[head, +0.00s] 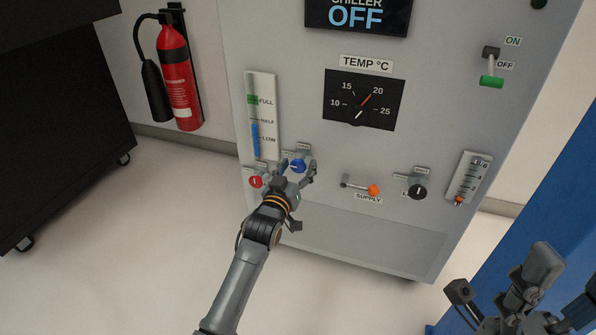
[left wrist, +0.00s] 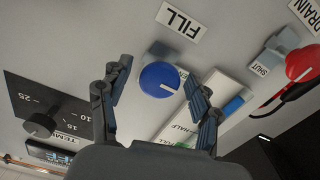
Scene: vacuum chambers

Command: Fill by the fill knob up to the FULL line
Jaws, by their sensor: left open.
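The blue fill knob (head: 298,166) is on the grey chiller panel, under the level gauge's right side. In the left wrist view the knob (left wrist: 160,83) shows a white pointer mark, beside the FILL label (left wrist: 180,20). My left gripper (head: 300,176) is open, its fingers on either side of the knob; I cannot tell if they touch it. The level gauge (head: 262,90) has a blue column (head: 256,140) that tops out just below the HALF mark, above LOW. The green FULL band (head: 253,99) is higher up. My right gripper (head: 515,295) is low at right, its fingers unclear.
The red drain knob (head: 256,182) is close by on the left. The orange-tipped supply lever (head: 373,190), a black knob (head: 417,191) and a small gauge (head: 467,180) are to the right. A fire extinguisher (head: 178,75) hangs on the wall. The lower panel is bare.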

